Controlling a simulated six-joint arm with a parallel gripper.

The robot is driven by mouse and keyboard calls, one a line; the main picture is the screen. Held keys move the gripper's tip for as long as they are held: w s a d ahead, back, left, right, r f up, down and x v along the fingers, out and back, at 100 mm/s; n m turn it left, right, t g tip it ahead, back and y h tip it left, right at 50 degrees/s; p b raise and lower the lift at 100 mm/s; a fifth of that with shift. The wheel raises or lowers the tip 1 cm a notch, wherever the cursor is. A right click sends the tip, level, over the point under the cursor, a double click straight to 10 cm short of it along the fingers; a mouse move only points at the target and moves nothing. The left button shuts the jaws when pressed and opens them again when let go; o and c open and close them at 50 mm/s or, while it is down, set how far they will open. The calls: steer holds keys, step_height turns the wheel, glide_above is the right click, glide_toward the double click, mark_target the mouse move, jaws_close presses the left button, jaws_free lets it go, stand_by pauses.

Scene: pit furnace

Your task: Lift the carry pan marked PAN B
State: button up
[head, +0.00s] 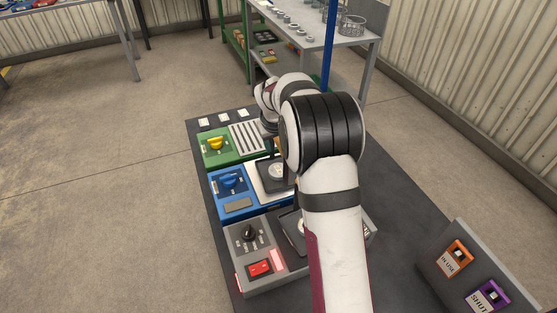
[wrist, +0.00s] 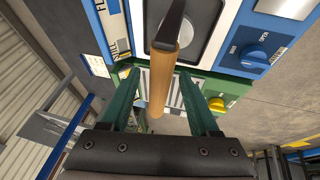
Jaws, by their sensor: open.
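In the wrist view my gripper (wrist: 156,74) is open, with its two green fingers spread apart. A wooden handle (wrist: 164,80) on a black shaft shows between the fingers, and I see a gap on both sides of it. What the shaft joins lies beyond the top of the frame. A dark pan-like plate with a round grey disc (wrist: 198,22) lies beyond it, on the blue unit. I cannot read a PAN B mark in either view. In the head view my arm hides the gripper and part of the dark plate with the round disc (head: 279,171).
Green (head: 218,145), blue (head: 229,187) and grey (head: 263,262) control units stand in a row on a dark bench. The green one has a slatted grille (head: 247,137). A signed panel (head: 475,275) stands at right. A grey shelf table (head: 310,32) is behind.

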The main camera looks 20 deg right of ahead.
jaws_close()
stand_by(1.4)
